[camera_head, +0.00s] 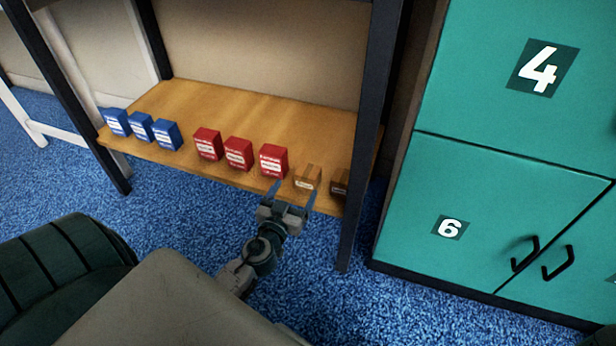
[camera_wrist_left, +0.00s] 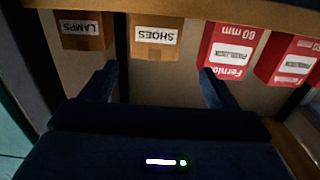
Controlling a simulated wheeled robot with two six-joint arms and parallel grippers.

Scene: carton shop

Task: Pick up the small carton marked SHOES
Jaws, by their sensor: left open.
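The small brown carton marked SHOES (camera_head: 307,180) stands near the front edge of the wooden shelf, just right of the red boxes. In the left wrist view the SHOES carton (camera_wrist_left: 155,42) appears upside down, its label readable, at the top between my fingers. My left gripper (camera_head: 292,193) is open and empty at the shelf's front edge, its fingers pointing at the shelf. In the wrist view my left gripper (camera_wrist_left: 158,70) has its two fingers apart, short of the carton. My right gripper is out of view.
A LAMPS carton (camera_wrist_left: 84,34) stands close beside it, near the dark shelf post (camera_head: 362,150). Red boxes (camera_head: 238,153) and blue boxes (camera_head: 141,127) line the shelf (camera_head: 250,105) leftward. Teal cabinets (camera_head: 480,215) stand right. The shelf behind the row is bare.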

